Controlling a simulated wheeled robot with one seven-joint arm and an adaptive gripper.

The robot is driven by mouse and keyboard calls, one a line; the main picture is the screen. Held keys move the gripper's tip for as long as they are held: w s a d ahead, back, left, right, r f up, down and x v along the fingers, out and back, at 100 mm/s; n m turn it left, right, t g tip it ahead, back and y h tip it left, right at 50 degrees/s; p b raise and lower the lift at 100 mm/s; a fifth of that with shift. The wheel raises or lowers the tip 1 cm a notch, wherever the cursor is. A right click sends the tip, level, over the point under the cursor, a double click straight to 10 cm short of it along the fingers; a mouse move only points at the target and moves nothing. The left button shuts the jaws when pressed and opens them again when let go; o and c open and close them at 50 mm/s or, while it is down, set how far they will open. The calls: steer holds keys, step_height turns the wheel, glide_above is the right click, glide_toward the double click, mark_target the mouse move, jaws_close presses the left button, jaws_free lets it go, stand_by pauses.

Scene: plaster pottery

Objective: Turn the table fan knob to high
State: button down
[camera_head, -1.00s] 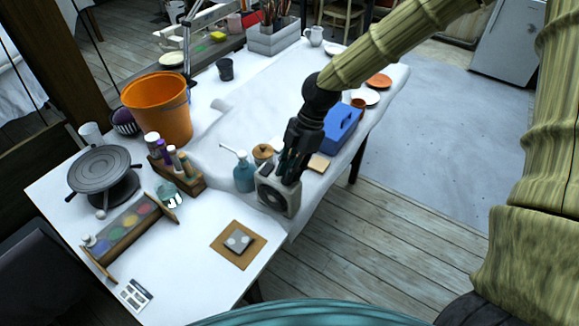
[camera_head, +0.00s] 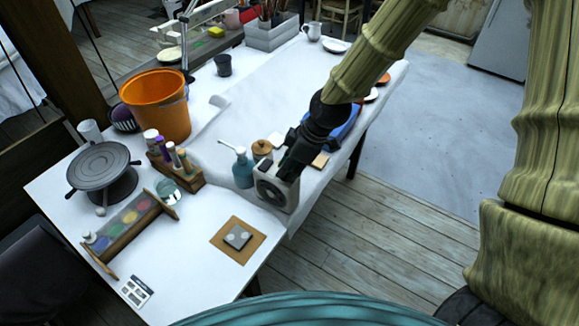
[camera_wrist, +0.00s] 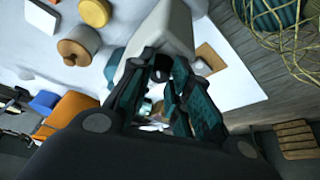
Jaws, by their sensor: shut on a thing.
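The table fan (camera_head: 276,196) is a small pale box with a round dark grille, near the table's front edge; its pale body (camera_wrist: 160,32) also fills the top middle of the wrist view. My gripper (camera_head: 284,170) is at the top of the fan, its dark fingers tilted down to the left. In the wrist view, the teal-padded fingers of my gripper (camera_wrist: 166,78) come together around a small dark part at the fan's top, which I take for the knob. The fingers hide most of the knob, and its setting cannot be read.
A blue spray bottle (camera_head: 243,168) and a lidded brown jar (camera_head: 262,148) stand close to the fan's left and back. A blue box (camera_head: 347,123) lies behind my wrist. A wooden board (camera_head: 256,246) lies in front. The table edge is just right of the fan.

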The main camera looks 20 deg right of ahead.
steer(key=shift+m, duration=0.4)
steer(key=c, duration=1.3)
jaws_free()
steer(key=shift+v, duration=6)
steer(key=shift+s+f, duration=0.1)
steer(key=shift+s, duration=0.15)
